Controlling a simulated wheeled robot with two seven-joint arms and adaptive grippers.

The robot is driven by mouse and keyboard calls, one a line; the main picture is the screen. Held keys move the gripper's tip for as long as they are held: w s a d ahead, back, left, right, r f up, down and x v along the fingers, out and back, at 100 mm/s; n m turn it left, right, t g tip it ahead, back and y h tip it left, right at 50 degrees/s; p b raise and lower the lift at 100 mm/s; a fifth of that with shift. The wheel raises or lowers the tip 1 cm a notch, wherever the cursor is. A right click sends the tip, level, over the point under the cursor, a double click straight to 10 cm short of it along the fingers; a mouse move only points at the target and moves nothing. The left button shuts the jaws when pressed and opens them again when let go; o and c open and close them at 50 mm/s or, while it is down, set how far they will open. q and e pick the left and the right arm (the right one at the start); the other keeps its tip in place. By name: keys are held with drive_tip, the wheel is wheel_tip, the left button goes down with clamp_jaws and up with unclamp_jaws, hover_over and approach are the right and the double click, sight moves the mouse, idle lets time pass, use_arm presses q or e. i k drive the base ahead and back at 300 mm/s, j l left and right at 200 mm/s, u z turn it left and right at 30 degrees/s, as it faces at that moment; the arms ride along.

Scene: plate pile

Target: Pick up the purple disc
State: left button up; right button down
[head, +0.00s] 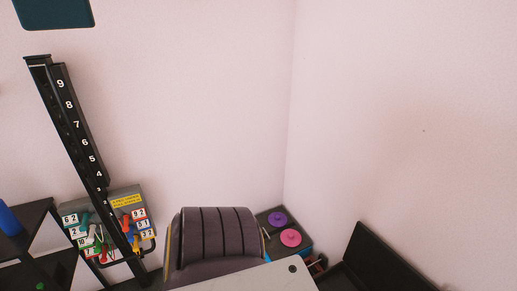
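The purple disc (278,219) lies on a dark surface (268,214) in the low middle right of the head view, near the wall corner. It is small and round with a raised centre. A pink disc (290,238) of similar shape lies just in front of it, on the same dark surface. Neither of my grippers shows in the head view.
A grey striped chair back (213,240) stands left of the discs. A pale table top (250,280) is in front. A dark piece of furniture (375,262) stands at the right. A numbered black column (80,140) and a board with coloured pegs (120,222) stand left.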

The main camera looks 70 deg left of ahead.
sight(277, 219)
drive_tip(key=u, duration=2.15)
